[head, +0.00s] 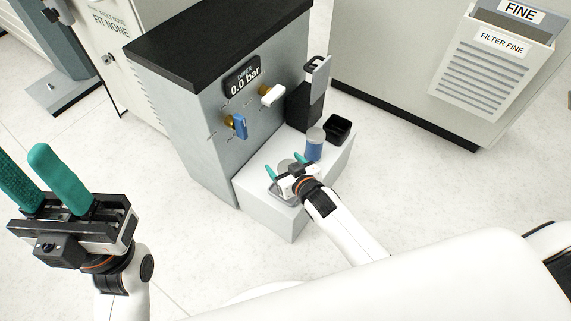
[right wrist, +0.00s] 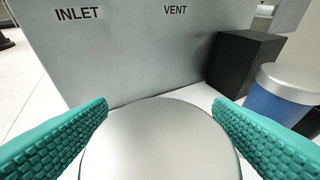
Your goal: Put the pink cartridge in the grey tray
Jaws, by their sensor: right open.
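No pink surface shows in either view. My right gripper (head: 285,165) is open over the front of a white ledge. Its teal fingers stand on either side of a round silver top (right wrist: 160,140), with a visible gap by the left finger. The side of this round thing is hidden, so its colour cannot be told. A grey tray-like edge (head: 284,200) shows below the right gripper, mostly covered by it. My left gripper (head: 22,158) is open and empty at the far left, away from the ledge.
A blue cylinder with a silver lid (head: 314,150) stands right of my right gripper. A small black open bin (head: 338,129) and a black block (head: 302,108) are behind it. The grey cabinet (head: 190,120) with inlet and vent valves rises behind the ledge (head: 285,222).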

